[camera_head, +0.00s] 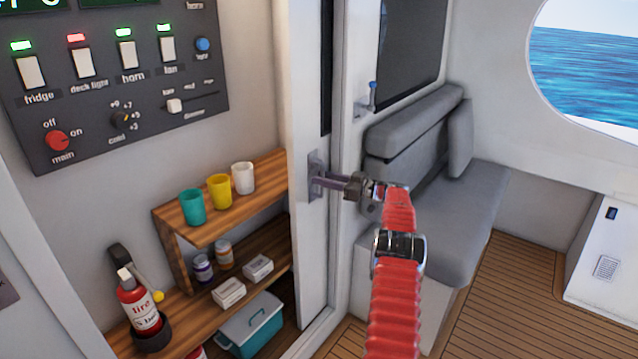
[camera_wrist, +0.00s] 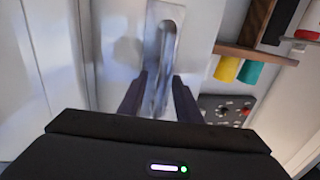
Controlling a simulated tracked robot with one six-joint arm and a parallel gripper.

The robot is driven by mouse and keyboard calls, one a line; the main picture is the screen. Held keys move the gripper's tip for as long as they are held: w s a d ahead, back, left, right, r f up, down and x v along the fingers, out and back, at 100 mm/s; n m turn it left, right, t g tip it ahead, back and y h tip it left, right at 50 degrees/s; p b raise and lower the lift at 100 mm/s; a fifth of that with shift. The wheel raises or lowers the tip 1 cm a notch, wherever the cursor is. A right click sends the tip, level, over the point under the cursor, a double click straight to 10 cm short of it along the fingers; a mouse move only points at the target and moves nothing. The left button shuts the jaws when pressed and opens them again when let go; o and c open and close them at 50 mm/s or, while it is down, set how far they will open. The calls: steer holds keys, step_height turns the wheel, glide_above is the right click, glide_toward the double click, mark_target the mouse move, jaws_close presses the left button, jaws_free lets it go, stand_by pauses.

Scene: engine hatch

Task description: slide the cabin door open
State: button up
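The cabin door is a narrow white upright panel (camera_head: 308,80) in the middle of the head view. Its metal handle (camera_head: 314,168) sits on a plate at about mid height. My gripper (camera_head: 332,184) reaches the handle from the right, with its fingers pointing left at it. In the wrist view, my gripper's two dark fingers (camera_wrist: 160,88) stand on either side of the pale metal handle (camera_wrist: 166,42). The handle's bar lies between them. I cannot tell whether both fingers press on it. Part of the handle is hidden by the fingers.
Left of the door are a switch panel (camera_head: 125,75) and a wooden shelf (camera_head: 170,236) with cups. A red fire extinguisher (camera_head: 138,305) stands lower left. A blue-tipped lever (camera_head: 371,95) and a grey bench (camera_head: 465,225) are right. The wooden floor (camera_head: 500,300) is clear there.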

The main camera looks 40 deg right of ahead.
steer(key=v, duration=1.3)
steer(key=shift+s+d, duration=0.15)
steer(key=shift+s, duration=0.2)
